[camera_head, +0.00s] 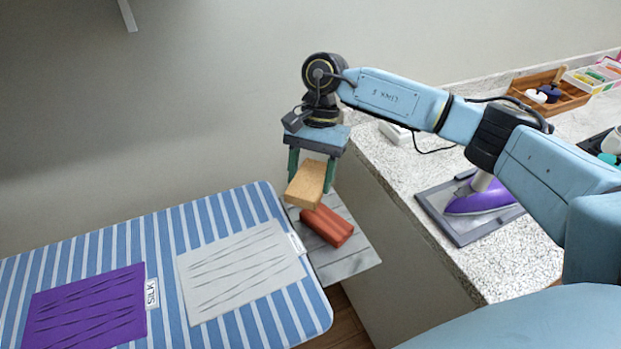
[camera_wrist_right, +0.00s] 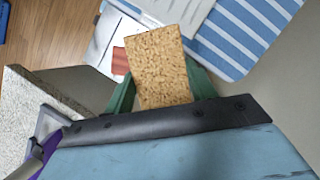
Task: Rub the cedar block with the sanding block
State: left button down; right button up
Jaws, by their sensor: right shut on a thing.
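My right gripper (camera_head: 313,172) is shut on the tan, grainy sanding block (camera_head: 306,184), which hangs below its green fingers. The sanding block also shows between the fingers in the right wrist view (camera_wrist_right: 158,65). In the right wrist view the cedar block (camera_wrist_right: 119,60) is mostly hidden behind the sanding block. My left gripper is out of view.
The blue-striped ironing board (camera_head: 160,230) holds a white cloth (camera_head: 240,272) and a purple cloth (camera_head: 85,310) beside a SILK label (camera_head: 152,293). On the speckled counter (camera_head: 420,165) at right, a purple iron (camera_head: 480,199) stands on a grey tray (camera_head: 437,212). A wooden tray (camera_head: 548,105) is farther back.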

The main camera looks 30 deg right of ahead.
jog(key=shift+r+p, duration=0.35)
jog(key=shift+r, duration=1.15)
